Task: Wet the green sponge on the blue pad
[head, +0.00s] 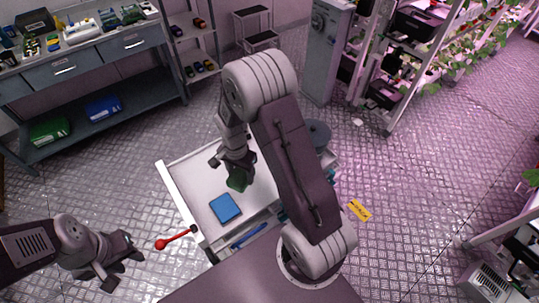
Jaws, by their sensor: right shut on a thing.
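The blue pad (225,208) lies flat on the white tabletop of the cart (181,185), near its front left part. The green sponge (238,181) is at the jaws of my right gripper (237,172), just beyond the pad and slightly right of it. My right gripper points down and is shut on the sponge. Whether the sponge touches the tabletop I cannot tell. My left gripper (125,262) is off to the left of the cart, low in the picture and away from the pad. Its fingers look apart with nothing between them.
A red-knobbed lever (175,239) sticks out at the cart's front left. A blue item (249,236) lies at its front edge. My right arm hides the cart's right part. A grey workbench (85,68) stands at the back left, and plant racks stand at the right. A yellow sign (360,210) lies on the floor.

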